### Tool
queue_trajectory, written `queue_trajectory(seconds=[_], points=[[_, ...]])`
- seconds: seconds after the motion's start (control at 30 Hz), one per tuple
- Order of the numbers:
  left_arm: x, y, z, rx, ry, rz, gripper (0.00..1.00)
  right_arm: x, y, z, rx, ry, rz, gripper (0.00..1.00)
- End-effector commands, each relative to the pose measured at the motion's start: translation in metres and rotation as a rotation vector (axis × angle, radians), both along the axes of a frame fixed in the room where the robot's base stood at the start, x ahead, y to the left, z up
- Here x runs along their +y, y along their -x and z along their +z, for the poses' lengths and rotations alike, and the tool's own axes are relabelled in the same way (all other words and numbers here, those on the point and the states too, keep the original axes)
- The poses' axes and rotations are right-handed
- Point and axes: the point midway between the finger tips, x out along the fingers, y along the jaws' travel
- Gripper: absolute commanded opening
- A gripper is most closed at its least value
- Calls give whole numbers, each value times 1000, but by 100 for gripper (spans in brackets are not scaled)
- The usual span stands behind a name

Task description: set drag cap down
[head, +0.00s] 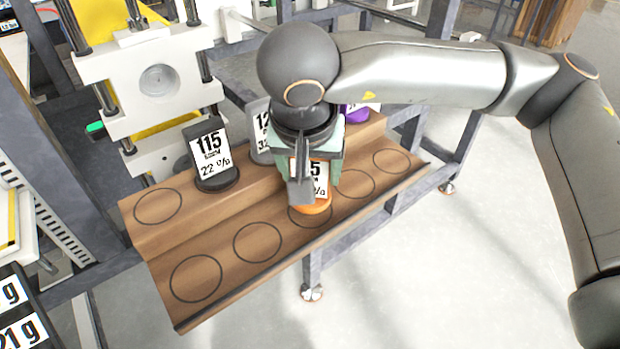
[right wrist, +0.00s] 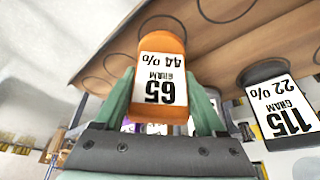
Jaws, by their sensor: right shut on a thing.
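The orange cap (head: 320,206), with a white label reading 65 gram and 44 %, stands upright at the middle circle of the lower step of the wooden rack (head: 222,262). My right gripper (head: 316,182) is shut on it from above, with the green fingers on both sides. In the right wrist view the orange cap (right wrist: 162,45) sits between the fingers (right wrist: 162,100), its base at a drawn circle. I cannot tell whether its base touches the wood. My left gripper is not in view.
On the upper step stand a black cap (head: 212,158) labelled 115, a grey one (head: 260,140) and a purple one (head: 356,113), partly hidden by my right arm. Drawn circles on both sides along the lower step are empty. A white press (head: 150,85) stands behind, left.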

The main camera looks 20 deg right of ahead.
Motion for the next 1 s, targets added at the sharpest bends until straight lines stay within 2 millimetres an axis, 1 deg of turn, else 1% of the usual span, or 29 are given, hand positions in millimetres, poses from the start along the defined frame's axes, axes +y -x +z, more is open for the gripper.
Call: queue_trajectory(seconds=[0.03,0.13,0.37,0.53,0.57,0.77,0.8,1.0], points=[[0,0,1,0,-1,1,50,0,1,-8,1,2,2,0],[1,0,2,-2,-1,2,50,0,1,-19,-1,1,2,0],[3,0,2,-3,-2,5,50,1,0,-20,-3,-1,1,0],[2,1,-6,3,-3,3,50,1,0,-26,-3,-1,1,0],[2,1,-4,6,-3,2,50,1,1,-25,0,0,1,76],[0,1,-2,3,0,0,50,1,1,-25,1,0,2,98],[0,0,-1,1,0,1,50,1,1,-25,1,0,1,100],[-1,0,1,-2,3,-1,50,1,1,-24,1,0,2,100]])
